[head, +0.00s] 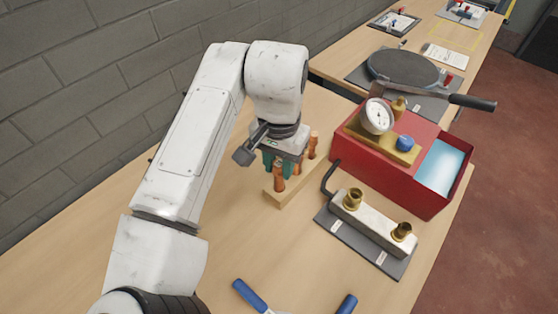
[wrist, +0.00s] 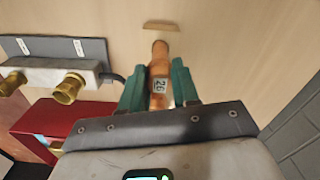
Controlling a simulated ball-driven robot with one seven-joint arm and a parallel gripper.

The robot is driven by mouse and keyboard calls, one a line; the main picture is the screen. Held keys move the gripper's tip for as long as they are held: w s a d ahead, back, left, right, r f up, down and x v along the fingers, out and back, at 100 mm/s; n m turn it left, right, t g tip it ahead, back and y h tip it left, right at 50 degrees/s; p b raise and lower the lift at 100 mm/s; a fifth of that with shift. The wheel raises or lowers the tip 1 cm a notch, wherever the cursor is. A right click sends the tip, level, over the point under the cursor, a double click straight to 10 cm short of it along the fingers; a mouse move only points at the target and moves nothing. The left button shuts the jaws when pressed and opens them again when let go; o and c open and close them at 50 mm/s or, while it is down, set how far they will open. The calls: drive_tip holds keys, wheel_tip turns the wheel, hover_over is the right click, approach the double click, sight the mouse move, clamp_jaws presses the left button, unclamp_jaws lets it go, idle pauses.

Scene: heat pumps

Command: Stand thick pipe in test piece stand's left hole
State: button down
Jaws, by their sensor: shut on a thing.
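My gripper (head: 279,160) has green fingers and points down over the light wooden test piece stand (head: 283,198). It is shut on the copper thick pipe (head: 279,182), which looks upright at the stand's near-left end. In the wrist view the pipe (wrist: 160,58) sits between the green fingers (wrist: 159,90) and carries a small number label. A light wooden edge (wrist: 160,26) shows beyond it. Whether the pipe's lower end is inside a hole or above it I cannot tell. Another copper pipe (head: 312,146) stands upright toward the stand's far-right end. The gripper hides the stand's middle.
A grey block with brass fittings (head: 375,221) lies on a dark mat right of the stand. Behind it is a red box (head: 407,178) with a gauge (head: 377,116). Blue-handled tools (head: 250,296) lie at the front. The brick wall is left; bare table lies nearer.

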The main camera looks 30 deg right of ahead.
drive_tip(key=shift+f+b, duration=0.3)
drive_tip(key=shift+f, duration=0.4)
drive_tip(key=c, duration=0.8)
unclamp_jaws()
drive_tip(key=shift+o, duration=0.2)
wheel_tip(320, 180, up, 11)
drive_tip(key=shift+f, duration=0.1)
